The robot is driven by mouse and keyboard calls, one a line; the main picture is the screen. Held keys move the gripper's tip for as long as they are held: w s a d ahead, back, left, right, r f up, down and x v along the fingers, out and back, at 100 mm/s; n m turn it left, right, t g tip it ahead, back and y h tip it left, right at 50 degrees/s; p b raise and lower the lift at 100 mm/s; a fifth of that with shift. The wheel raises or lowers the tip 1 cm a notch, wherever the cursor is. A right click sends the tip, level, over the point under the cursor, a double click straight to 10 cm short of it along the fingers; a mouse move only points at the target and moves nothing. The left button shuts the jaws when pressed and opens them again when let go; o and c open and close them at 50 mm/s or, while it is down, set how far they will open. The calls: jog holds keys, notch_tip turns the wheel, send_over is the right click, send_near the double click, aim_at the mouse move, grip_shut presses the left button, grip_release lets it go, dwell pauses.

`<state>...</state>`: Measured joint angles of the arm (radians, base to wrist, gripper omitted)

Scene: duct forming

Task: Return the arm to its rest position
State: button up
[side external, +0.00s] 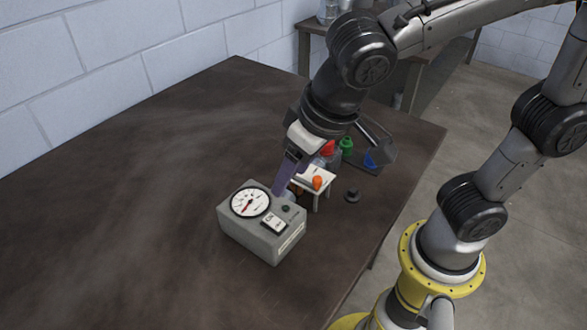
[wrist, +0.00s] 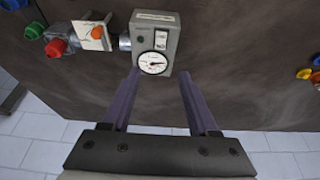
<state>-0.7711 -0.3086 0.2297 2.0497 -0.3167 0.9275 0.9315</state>
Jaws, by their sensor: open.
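My gripper (wrist: 158,85) is open, with two purple fingers spread apart in the wrist view. Nothing shows between the fingers except the dark table top and the gauge box beyond. In the side external view my gripper (side external: 283,180) points down, near the back of the grey gauge box (side external: 262,237). Whether it touches the box cannot be told there. The box carries a round white dial with a red needle, and it also shows in the wrist view (wrist: 168,25) beyond the fingertips.
The brown table (side external: 130,190) is clear at left. A small white stand (side external: 320,184) with an orange knob sits right of my gripper. A dark knob (side external: 352,195) lies near the right edge. A wall runs along the back.

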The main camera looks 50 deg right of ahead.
jog(key=s+d+r+m+t, duration=0.1)
jog(key=d+r+m, duration=0.25)
jog(key=d, duration=0.95)
jog(key=s+d+f+n, duration=0.3)
jog(key=s, duration=0.4)
jog(key=shift+s+d+f, duration=0.15)
jog(key=shift+s+d, duration=0.1)
